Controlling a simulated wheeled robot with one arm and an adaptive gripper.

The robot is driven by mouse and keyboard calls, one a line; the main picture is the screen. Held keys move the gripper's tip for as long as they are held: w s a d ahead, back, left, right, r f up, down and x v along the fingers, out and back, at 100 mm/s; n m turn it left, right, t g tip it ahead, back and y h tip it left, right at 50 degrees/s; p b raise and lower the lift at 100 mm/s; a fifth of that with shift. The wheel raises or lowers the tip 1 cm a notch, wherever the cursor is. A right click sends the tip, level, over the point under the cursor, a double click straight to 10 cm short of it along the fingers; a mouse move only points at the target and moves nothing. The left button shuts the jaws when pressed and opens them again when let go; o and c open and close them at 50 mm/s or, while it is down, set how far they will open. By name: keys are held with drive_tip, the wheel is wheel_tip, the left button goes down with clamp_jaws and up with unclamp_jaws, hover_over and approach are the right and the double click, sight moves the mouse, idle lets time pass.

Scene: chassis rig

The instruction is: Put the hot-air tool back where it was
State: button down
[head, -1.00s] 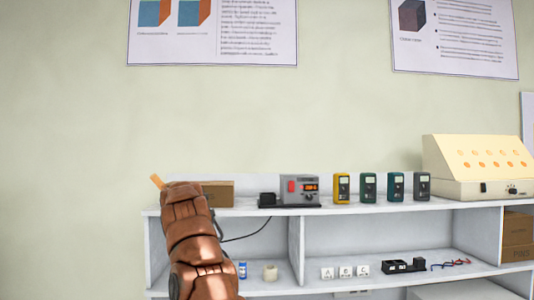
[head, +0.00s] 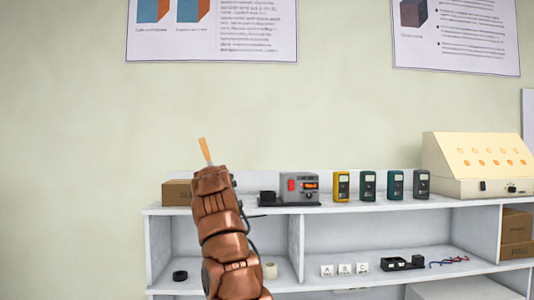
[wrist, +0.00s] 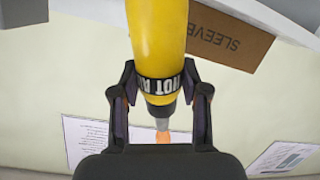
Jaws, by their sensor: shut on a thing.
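The yellow hot-air tool (wrist: 158,40), with a black lettered band, is between the fingers of my gripper (wrist: 160,88) in the wrist view. My gripper is shut on it. In the head view my copper arm hides most of the gripper and tool; an orange-tan tip (head: 205,151) sticks up above it. A grey station (head: 299,188) with a red switch and lit display stands on the shelf top, right of my gripper. A black block (head: 267,198), perhaps a holder, adjoins its left side. A dark cable (head: 252,215) shows beside my arm.
A cardboard box (head: 177,193) stands left of my arm; its "SLEEVE" lettering (wrist: 228,40) shows in the wrist view. Several meters (head: 368,186) and a cream sloped panel (head: 470,165) stand right of the station. A black ring (head: 180,276) and pale roll (head: 270,270) lie below.

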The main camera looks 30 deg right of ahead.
drive_tip(key=shift+s+d+r+m, duration=0.1)
drive_tip(key=shift+d+r+m, duration=0.15)
drive_tip(key=shift+d+r, duration=0.25)
drive_tip(key=shift+s+d+r+m, duration=0.1)
drive_tip(key=shift+d+r+m, duration=0.15)
drive_tip(key=shift+d, duration=0.45)
drive_tip(key=shift+s+d+r+h, duration=0.15)
drive_tip(key=shift+d+r+h, duration=0.15)
drive_tip(key=shift+d+h, duration=0.15)
drive_tip(key=shift+s+d+r+m+p, duration=0.25)
drive_tip(key=shift+d+r+m+p, duration=0.25)
drive_tip(key=shift+d, duration=0.4)
drive_tip(key=shift+d+r+h, duration=0.2)
drive_tip(key=shift+d+h, duration=0.05)
drive_tip(key=shift+s+d+r+m, duration=0.2)
drive_tip(key=shift+d+r+m, duration=0.1)
drive_tip(key=shift+d, duration=0.25)
drive_tip(key=shift+s+d+r+m, duration=0.2)
drive_tip(key=shift+d+r, duration=0.1)
drive_tip(key=shift+d, duration=0.25)
drive_tip(key=shift+d+r+t, duration=0.15)
drive_tip(key=shift+t, duration=0.15)
drive_tip(key=shift+s+d+r+h, duration=0.2)
drive_tip(key=shift+d+h, duration=0.2)
